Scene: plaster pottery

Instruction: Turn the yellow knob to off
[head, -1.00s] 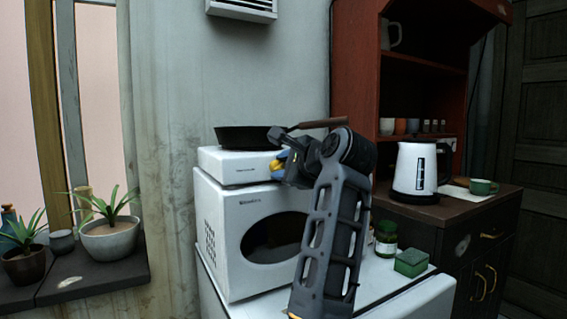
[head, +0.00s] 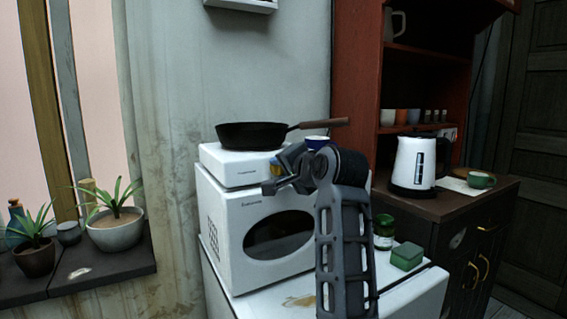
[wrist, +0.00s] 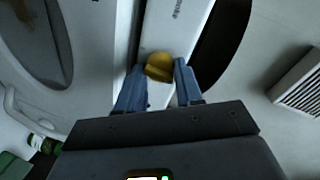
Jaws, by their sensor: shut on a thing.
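The yellow knob (head: 275,169) is on the front of the white stove unit (head: 225,172). In the wrist view the knob (wrist: 159,67) sits between the two blue fingertips of my gripper (wrist: 159,80). My gripper (head: 279,177) reaches the knob from the front right and is shut on it. In the head view the wrist and fingers hide part of the knob and the right side of the unit's front. I cannot read the knob's setting.
A white oven (head: 225,220) is below. A green-lidded jar (head: 384,232) and green box (head: 407,257) stand at the right. A kettle (head: 416,163) is on the dark cabinet.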

